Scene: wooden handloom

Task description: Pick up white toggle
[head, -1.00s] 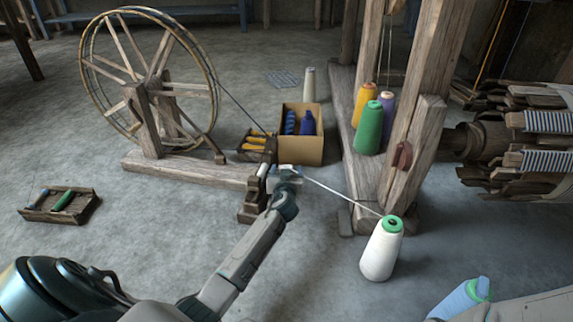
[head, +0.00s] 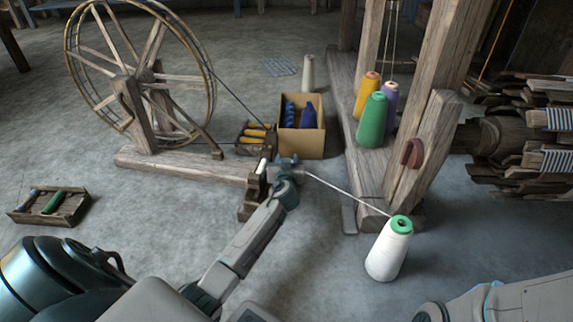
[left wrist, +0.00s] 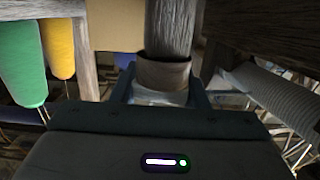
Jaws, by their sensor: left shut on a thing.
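My left gripper (head: 284,163) is beside the spindle post (head: 254,192) of the spinning wheel. It is shut on a small pale piece at the end of the white thread (head: 345,190), which I take for the white toggle. In the left wrist view, something whitish (left wrist: 158,97) shows between the fingers, mostly hidden, with a grey wooden cylinder and a brownish collar (left wrist: 163,75) beyond. The thread runs taut to the white cone (head: 388,252) with a green top, upright on the floor. My right gripper is not in view; only my right arm shows.
The spinning wheel (head: 150,75) stands at left. A cardboard box (head: 301,146) is behind the gripper. Green (head: 372,121), orange and purple cones stand on the loom frame (head: 432,110). A wooden tray (head: 22,215) lies far left. The floor between is clear.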

